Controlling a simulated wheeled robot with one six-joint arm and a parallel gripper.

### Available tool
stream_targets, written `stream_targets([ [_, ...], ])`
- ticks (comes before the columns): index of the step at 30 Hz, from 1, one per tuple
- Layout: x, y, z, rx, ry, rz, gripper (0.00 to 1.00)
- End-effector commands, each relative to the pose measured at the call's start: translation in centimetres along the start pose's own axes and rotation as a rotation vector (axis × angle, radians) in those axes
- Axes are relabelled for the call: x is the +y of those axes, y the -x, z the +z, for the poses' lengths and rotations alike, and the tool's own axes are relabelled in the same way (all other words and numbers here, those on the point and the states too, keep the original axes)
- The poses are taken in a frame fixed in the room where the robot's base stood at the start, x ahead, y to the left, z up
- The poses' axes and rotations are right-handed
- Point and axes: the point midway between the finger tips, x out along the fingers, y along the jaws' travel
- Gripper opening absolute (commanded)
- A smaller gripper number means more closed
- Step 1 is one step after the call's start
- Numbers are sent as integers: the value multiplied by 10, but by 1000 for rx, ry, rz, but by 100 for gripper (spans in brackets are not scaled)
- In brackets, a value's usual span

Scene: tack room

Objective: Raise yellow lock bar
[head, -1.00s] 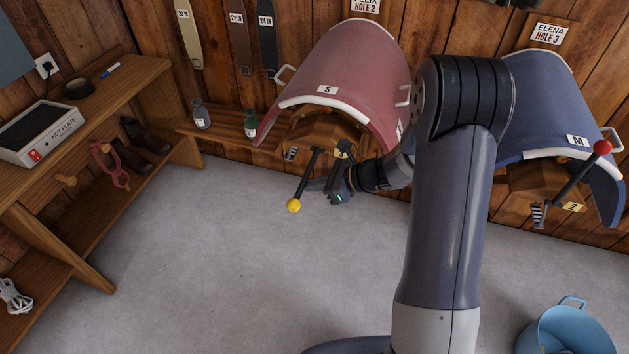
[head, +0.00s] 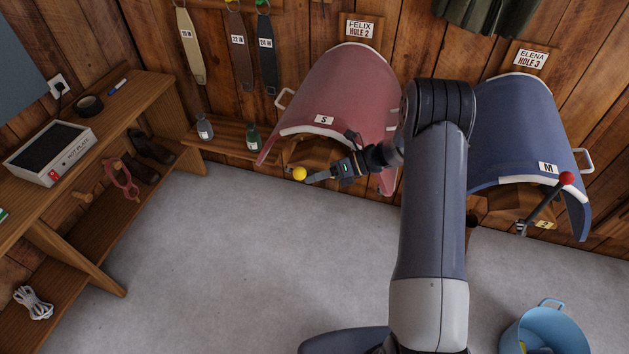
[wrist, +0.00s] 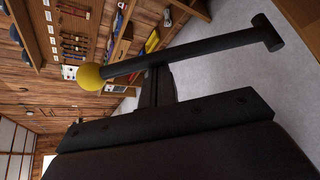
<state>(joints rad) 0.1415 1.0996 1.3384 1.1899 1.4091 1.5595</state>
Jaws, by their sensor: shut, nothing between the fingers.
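The yellow lock bar's ball knob (head: 299,173) shows in front of the pink saddle rack marked S (head: 345,90); its black shaft is mostly hidden by my gripper in the head view. In the wrist view the black bar (wrist: 200,50) runs from the yellow ball at left to a wider black end at upper right. My gripper (head: 312,177) is shut and empty, its tip just right of the ball. In the wrist view my shut fingers (wrist: 156,75) reach up to the bar's middle and seem to touch it, not grip it.
A blue rack marked M (head: 525,125) with a red-knobbed lever (head: 545,205) stands to the right. A wooden shelf with a hot plate (head: 48,152) is at left, and a blue bucket (head: 545,333) at lower right. The floor between is clear.

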Motion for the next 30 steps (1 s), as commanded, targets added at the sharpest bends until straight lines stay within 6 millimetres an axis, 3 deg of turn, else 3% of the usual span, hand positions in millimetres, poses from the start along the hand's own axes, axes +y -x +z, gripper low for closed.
stream_targets([
  [12, 1, 9, 16, -2, 4, -2, 0],
  [30, 1, 10, 16, -2, 4, -2, 0],
])
